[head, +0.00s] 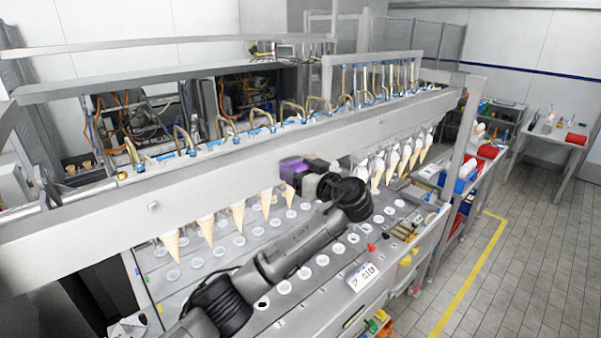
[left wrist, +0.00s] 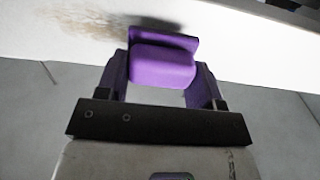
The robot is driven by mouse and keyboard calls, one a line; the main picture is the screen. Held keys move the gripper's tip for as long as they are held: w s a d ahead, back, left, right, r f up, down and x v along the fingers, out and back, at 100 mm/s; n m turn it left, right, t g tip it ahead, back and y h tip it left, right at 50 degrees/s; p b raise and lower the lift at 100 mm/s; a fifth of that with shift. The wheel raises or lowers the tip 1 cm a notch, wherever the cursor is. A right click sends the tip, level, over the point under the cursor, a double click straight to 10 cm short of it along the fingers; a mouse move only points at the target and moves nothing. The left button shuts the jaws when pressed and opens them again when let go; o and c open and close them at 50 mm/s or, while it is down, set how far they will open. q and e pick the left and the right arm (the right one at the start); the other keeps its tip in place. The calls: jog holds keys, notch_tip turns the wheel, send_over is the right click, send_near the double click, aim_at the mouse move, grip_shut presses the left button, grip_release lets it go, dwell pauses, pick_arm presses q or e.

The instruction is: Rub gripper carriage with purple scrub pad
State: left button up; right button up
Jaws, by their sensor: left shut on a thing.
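The gripper carriage (head: 120,215) is a long pale metal beam crossing the head view, with cones hanging under it. My left gripper (head: 305,170) is at the middle of its front face, shut on the purple scrub pad (head: 291,165). In the left wrist view the purple pad (left wrist: 163,65) sits between the fingers, its far edge over the carriage's pale face (left wrist: 255,62). It looks at or very close to that face; firm contact cannot be told. A brown smudge (left wrist: 95,22) marks the face beyond and left of the pad. My right gripper is not in view.
Several cones (head: 238,218) hang left of my left gripper and more cones (head: 390,165) hang to its right. A tray plate with round white cups (head: 285,287) lies below. A side table (head: 545,128) and open tiled floor (head: 530,250) are at the right.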

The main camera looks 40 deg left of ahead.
aim_at(315, 152)
pick_arm(q)
jog(key=shift+w+a+b, duration=0.1)
jog(key=shift+a+b, duration=0.2)
jog(key=shift+a, duration=0.45)
jog(key=shift+w, duration=0.1)
jog(key=shift+w+d+b, duration=0.2)
jog(key=shift+w+b, duration=0.1)
jog(key=shift+w, duration=0.3)
jog(key=w, duration=0.4)
jog(key=w+d, duration=0.1)
jog(key=w, duration=0.1)
jog(key=shift+w+r, duration=0.1)
jog(key=shift+w, duration=0.2)
jog(key=shift+w+d+p, duration=0.1)
jog(key=shift+w+p, duration=0.6)
jog(key=shift+w, duration=0.3)
